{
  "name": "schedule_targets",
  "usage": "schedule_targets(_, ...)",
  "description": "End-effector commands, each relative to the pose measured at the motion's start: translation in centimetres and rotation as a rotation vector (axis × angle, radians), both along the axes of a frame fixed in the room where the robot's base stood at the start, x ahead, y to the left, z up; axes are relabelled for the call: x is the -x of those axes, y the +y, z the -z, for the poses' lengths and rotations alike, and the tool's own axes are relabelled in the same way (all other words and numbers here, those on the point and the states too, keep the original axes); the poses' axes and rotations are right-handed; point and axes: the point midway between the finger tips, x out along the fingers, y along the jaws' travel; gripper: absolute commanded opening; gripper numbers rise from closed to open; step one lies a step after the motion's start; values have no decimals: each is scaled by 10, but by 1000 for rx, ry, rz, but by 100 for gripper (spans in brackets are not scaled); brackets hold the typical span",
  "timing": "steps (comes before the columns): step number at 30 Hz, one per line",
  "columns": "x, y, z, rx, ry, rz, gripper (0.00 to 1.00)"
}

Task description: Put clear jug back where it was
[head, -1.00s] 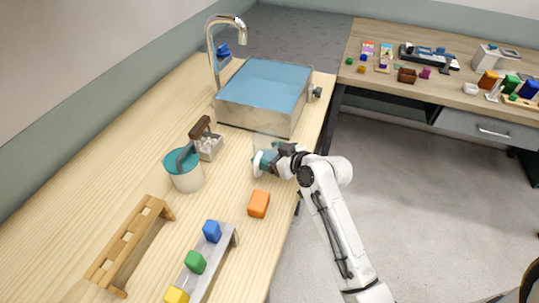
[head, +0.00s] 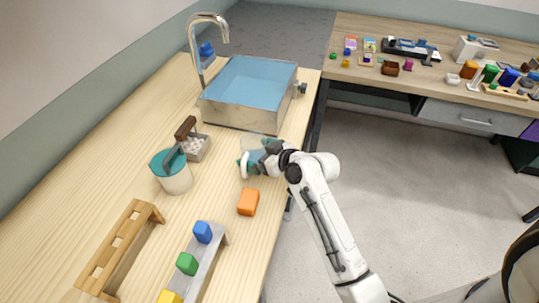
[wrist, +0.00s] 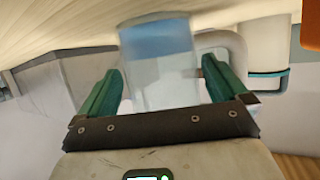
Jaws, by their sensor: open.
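The clear jug (head: 254,142) stands near the table's front edge, just in front of the sink; it is see-through and faint in the head view. In the wrist view the jug (wrist: 160,85) shows a bluish band and a pale handle on its right. My gripper (head: 250,163) is at the jug. Its two green fingers (wrist: 160,90) are open, one on each side of the jug's body. I cannot tell whether either finger touches it. The jug's lower part is partly hidden by my gripper in the head view.
A sink (head: 240,112) with a tap is behind the jug. An orange block (head: 248,202) lies close in front of my gripper. A grey rack (head: 205,262) and wooden rack (head: 118,250) are nearer.

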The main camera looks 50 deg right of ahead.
Motion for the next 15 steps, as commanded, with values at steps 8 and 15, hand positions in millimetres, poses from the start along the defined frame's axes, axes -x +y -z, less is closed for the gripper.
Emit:
schedule_targets(8, 45, 2, -16, 1, -1, 2, 100)
schedule_targets(15, 88, 4, -35, 1, 0, 2, 100)
